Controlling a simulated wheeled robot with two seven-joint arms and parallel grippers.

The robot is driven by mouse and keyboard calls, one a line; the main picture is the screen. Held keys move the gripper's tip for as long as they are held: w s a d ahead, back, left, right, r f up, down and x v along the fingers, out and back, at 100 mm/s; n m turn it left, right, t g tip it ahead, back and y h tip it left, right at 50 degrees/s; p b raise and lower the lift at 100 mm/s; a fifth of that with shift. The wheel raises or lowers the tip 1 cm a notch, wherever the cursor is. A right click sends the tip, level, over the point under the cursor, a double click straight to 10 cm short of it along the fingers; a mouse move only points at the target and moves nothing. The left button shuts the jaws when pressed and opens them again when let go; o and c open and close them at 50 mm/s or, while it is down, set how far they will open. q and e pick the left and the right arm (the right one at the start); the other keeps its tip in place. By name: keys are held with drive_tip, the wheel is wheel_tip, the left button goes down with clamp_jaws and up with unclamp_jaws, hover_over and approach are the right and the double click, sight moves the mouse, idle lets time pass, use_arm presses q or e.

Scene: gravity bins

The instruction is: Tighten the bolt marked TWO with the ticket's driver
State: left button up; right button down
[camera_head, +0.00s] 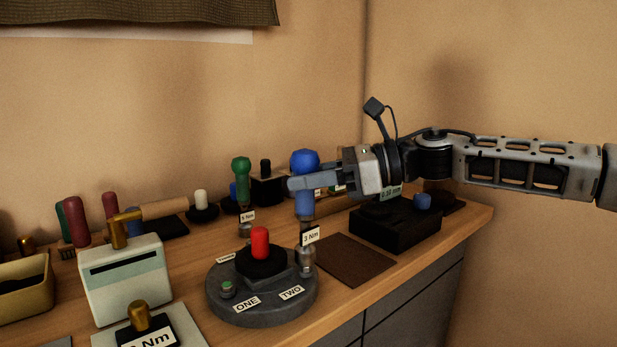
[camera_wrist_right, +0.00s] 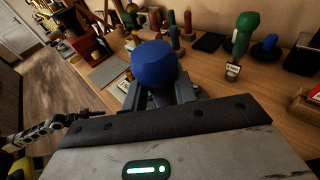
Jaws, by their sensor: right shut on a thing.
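My right gripper (camera_head: 300,184) is shut on a blue-handled driver (camera_head: 305,160) and holds it upright; its blue head also shows in the wrist view (camera_wrist_right: 154,64). The driver carries a "3 Nm" tag (camera_head: 311,235). Its lower end stands over the right side of a round grey fixture (camera_head: 258,312), by the TWO label (camera_head: 291,293). The bolt there is hidden by the driver's end, and I cannot tell whether they touch. A ticket (camera_head: 150,338) at the front ends in "Nm"; its number is cut off. My left gripper (camera_wrist_right: 85,115) seems to show small in the wrist view.
A red knob (camera_head: 260,241) rises from the fixture's middle, near the driver. A green driver (camera_head: 241,168) stands behind. A white slotted box (camera_head: 125,283) is left of the fixture. A black block (camera_head: 396,228) and a brown mat (camera_head: 350,262) lie to the right.

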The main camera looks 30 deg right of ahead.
use_arm(q)
drive_tip(key=shift+w+r, duration=0.15)
drive_tip(key=shift+r, duration=0.1)
use_arm(e)
drive_tip(key=shift+f, duration=0.1)
use_arm(q)
drive_tip(key=shift+f+b, duration=0.25)
drive_tip(key=shift+b, duration=0.2)
use_arm(e)
drive_tip(key=shift+f, duration=0.25)
use_arm(q)
drive_tip(key=shift+r, duration=0.1)
use_arm(e)
drive_tip(key=shift+s+f, duration=0.1)
drive_tip(key=shift+f, duration=0.1)
use_arm(q)
drive_tip(key=shift+f+b, duration=0.35)
drive_tip(key=shift+f, duration=0.1)
use_arm(e)
drive_tip(key=shift+a, duration=0.1)
use_arm(q)
drive_tip(key=shift+f, duration=0.2)
use_arm(e)
drive_tip(key=shift+r, duration=0.2)
idle(0.9)
use_arm(q)
drive_tip(key=shift+r, duration=0.15)
use_arm(e)
drive_tip(key=shift+r, duration=0.2)
idle(0.5)
